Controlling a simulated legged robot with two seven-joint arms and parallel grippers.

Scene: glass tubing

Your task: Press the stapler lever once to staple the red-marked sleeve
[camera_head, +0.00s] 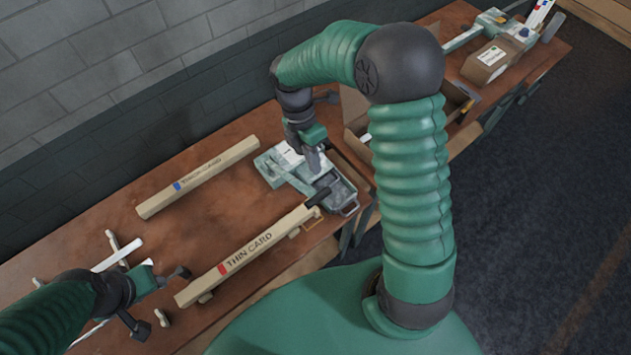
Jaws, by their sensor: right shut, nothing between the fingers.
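The green-and-white stapler (345,191) sits on the wooden bench near its front edge. Its lever ends in a black grip (318,197) at the front. The red-marked sleeve (250,252), a long pale bar lettered "THIN CARD", lies slantwise with its far end at the stapler's front, by the black grip. My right gripper (314,160) is shut and empty, just over the stapler's top; I cannot tell whether it touches. My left gripper (158,298) is open and empty, left of the sleeve's near end. My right arm arches across the view and hides part of the bench.
A blue-marked sleeve (198,178) lies farther back, near the grey block wall (150,60). Small white and wooden pieces (117,254) lie around my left gripper. Open boxes (455,100) and another device (493,58) stand at the right. The bench between the sleeves is clear.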

